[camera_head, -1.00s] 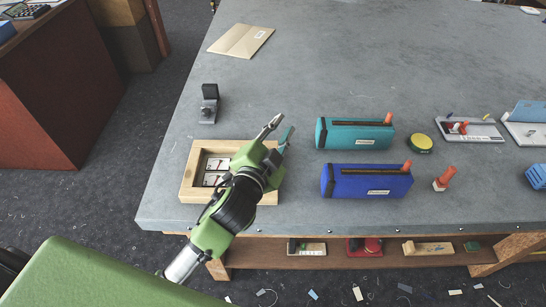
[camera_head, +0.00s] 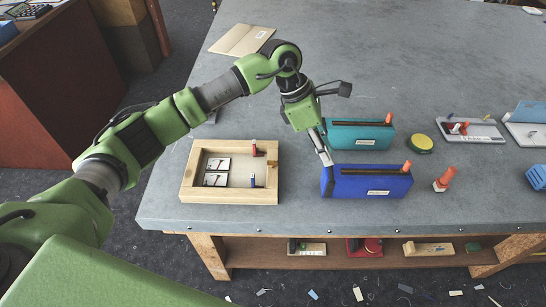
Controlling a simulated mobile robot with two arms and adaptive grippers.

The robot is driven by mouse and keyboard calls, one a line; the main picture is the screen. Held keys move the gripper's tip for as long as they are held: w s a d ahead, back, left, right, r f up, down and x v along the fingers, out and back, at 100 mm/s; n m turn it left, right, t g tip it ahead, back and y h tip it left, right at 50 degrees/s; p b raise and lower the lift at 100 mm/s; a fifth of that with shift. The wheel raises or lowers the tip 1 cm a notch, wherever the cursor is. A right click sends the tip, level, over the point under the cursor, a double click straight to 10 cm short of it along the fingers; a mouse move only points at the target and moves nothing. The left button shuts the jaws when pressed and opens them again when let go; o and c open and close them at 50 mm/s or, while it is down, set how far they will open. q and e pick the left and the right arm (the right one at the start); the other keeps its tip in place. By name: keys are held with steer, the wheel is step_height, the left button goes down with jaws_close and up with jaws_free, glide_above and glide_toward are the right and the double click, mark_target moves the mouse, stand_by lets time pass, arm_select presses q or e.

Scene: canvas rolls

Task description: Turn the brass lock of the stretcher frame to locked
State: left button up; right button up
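A pale wooden frame (camera_head: 188,172) lies on the grey table at the left front; I take it for the stretcher frame. Inside it are two white cards with dial-like markings (camera_head: 217,164) and two small upright levers, an upper one with red (camera_head: 254,150) and a lower one with blue (camera_head: 253,181). A small brown piece (camera_head: 272,163) sits by its right rail. I cannot tell which part is the brass lock. My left gripper (camera_head: 325,160) points down right of the frame, near the blue and teal boxes; its fingers overlap in view, so their opening is unclear. My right gripper is not in view.
A blue box (camera_head: 367,185) and a teal box (camera_head: 360,137), each with an orange knob, stand right of the frame. An orange-topped peg (camera_head: 445,179) and a yellow disc (camera_head: 420,143) are beside them. The table in front of the frame is narrow.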

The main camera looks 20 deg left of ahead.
arm_select(q)
steer(key=w+a+r+y, duration=0.25)
steer(key=a+y, duration=0.35)
steer(key=a, duration=0.8)
steer(key=p, duration=0.5)
glide_toward(273, 161)
steer(key=f, duration=0.7)
steer(key=shift+a+f, duration=0.15)
steer(key=shift+a, duration=0.05)
steer(key=shift+f, duration=0.75)
jaws_close()
